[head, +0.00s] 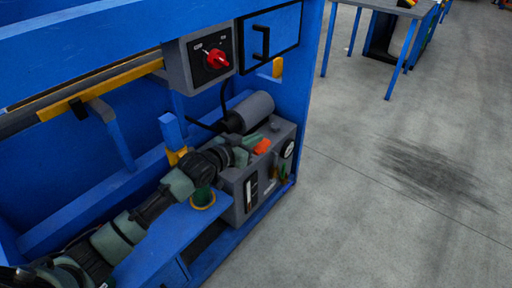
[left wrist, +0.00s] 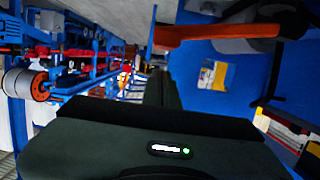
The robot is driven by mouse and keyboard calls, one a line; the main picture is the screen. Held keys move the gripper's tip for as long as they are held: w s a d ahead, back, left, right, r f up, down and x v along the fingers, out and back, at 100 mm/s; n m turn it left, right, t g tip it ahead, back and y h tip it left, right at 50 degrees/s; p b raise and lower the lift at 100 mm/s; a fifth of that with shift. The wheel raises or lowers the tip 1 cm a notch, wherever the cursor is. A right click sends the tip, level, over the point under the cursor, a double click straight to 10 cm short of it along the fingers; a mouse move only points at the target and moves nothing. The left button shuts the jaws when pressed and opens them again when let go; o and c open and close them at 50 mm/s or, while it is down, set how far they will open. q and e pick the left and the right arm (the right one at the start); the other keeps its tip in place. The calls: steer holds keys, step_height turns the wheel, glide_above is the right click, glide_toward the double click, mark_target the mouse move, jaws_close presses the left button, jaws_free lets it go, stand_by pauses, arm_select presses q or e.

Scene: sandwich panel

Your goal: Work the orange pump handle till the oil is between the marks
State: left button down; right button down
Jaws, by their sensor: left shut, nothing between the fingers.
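The orange pump handle (head: 262,146) sits on top of the grey pump unit (head: 283,132), below the red switch. In the left wrist view the orange handle (left wrist: 215,35) crosses the upper right, close to my fingers. My left gripper (head: 254,139) is shut and empty, right beside the handle in the head view; I cannot tell if they touch. Its shut fingers (left wrist: 161,85) also show in the left wrist view. The oil sight glass (head: 251,191) is a narrow window on the unit's front face; the oil level and marks are too small to read. My right gripper is not seen.
A round gauge (head: 288,149) is on the unit's front. A grey cylindrical motor (head: 252,109) stands behind. A red rotary switch (head: 217,59) is on the blue frame above. A blue ledge (head: 175,235) lies under my left arm. Open floor is at the right.

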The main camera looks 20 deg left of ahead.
arm_select(q)
steer(key=shift+f+b, duration=0.4)
steer(key=shift+f, duration=0.25)
steer(key=shift+f+b, duration=0.55)
steer(key=shift+b, duration=0.1)
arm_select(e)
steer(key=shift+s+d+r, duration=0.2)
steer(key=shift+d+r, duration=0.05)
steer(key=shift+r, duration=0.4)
arm_select(q)
steer(key=shift+f, duration=0.1)
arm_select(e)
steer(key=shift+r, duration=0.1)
